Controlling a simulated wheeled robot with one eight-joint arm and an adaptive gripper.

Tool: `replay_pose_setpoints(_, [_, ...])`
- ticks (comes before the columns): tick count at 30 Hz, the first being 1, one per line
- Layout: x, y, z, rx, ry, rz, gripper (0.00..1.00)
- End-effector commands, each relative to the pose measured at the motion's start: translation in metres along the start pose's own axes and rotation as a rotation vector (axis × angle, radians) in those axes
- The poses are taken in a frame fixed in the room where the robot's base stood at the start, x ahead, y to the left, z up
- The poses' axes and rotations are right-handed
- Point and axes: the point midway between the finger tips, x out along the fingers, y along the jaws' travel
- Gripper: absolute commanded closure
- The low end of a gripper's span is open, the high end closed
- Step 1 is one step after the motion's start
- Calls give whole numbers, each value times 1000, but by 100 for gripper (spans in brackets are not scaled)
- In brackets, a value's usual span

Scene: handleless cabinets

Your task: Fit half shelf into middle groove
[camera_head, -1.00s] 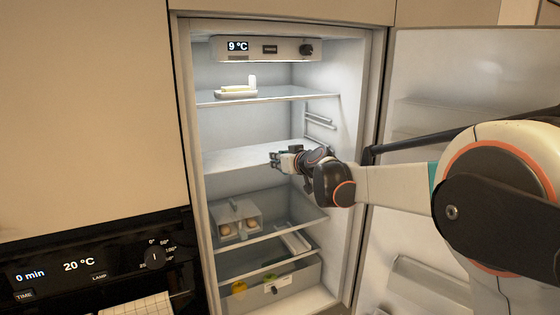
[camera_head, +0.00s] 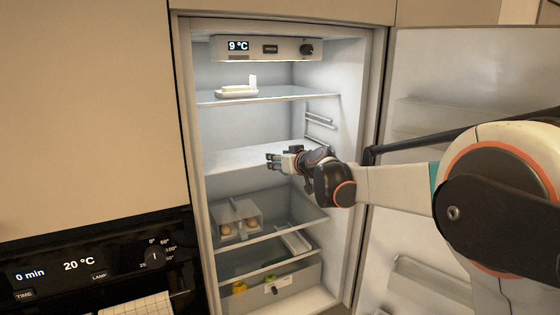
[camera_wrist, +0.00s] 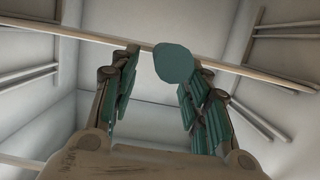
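The fridge (camera_head: 185,100) stands open. A pale shelf (camera_head: 225,160) lies across its middle, below the upper shelf; I take it for the half shelf. Its right part is hidden behind my gripper (camera_head: 270,161), which is at its front right. In the wrist view, my gripper (camera_wrist: 160,100) has its teal-padded fingers well apart, with nothing clearly held between them. A pale brown bar (camera_wrist: 110,40) crosses beyond the fingertips, possibly a shelf edge. Groove rails (camera_head: 320,119) show on the right inner wall; rails also show on both walls in the wrist view (camera_wrist: 25,74). Whether the shelf sits in a groove is unclear.
The upper shelf (camera_head: 300,93) carries a white butter dish (camera_head: 236,93). Below are an egg container (camera_head: 238,220) on a lower shelf and a drawer (camera_head: 300,278) with produce. The open door (camera_head: 460,80) is at right, behind my arm. An oven panel (camera_head: 90,265) is at lower left.

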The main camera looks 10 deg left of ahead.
Motion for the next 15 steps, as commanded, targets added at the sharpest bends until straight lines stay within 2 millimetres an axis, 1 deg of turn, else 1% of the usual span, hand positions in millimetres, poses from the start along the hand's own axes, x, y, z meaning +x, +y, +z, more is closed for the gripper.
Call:
replay_pose_setpoints(5, [0, 0, 1, 0, -1, -1, 57])
replay_pose_setpoints(8, [-4, 0, 0, 0, -1, 0, 57])
replay_pose_setpoints(11, [-13, 0, 0, 1, -1, 0, 57])
replay_pose_setpoints(15, [-37, 0, 0, -1, -1, 0, 57])
